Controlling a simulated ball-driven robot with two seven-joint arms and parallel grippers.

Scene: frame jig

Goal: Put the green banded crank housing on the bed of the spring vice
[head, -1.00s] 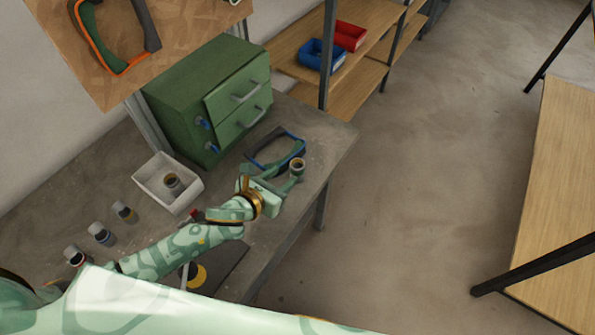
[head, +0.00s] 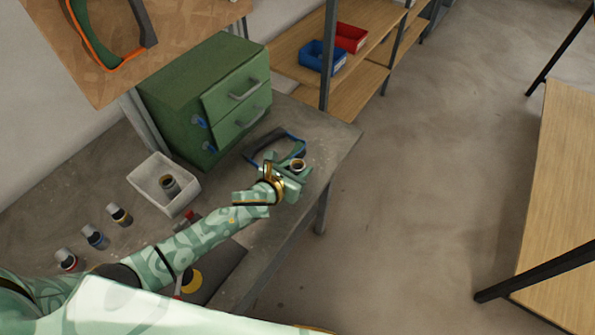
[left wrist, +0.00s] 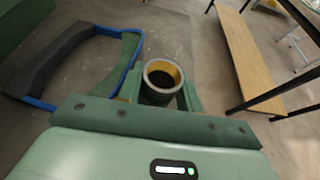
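A short grey cylindrical housing (head: 298,165) with a yellowish inside stands near the bench's right end. It also shows in the left wrist view (left wrist: 163,80). No green band can be made out on it. My left gripper (head: 292,178) is open, with its fingers (left wrist: 160,95) on either side of this housing; whether they touch it is unclear. My arm partly hides a dark plate (head: 222,268) with a yellow round part (head: 192,280) at the bench's front; I cannot tell whether this is the spring vice. My right gripper is not in view.
A blue-edged frame (head: 262,145) lies just behind the housing, before a green drawer cabinet (head: 215,95). A white bin (head: 148,190) holds another housing (head: 169,185). Several banded housings (head: 120,214) stand at left. The bench edge is close on the right.

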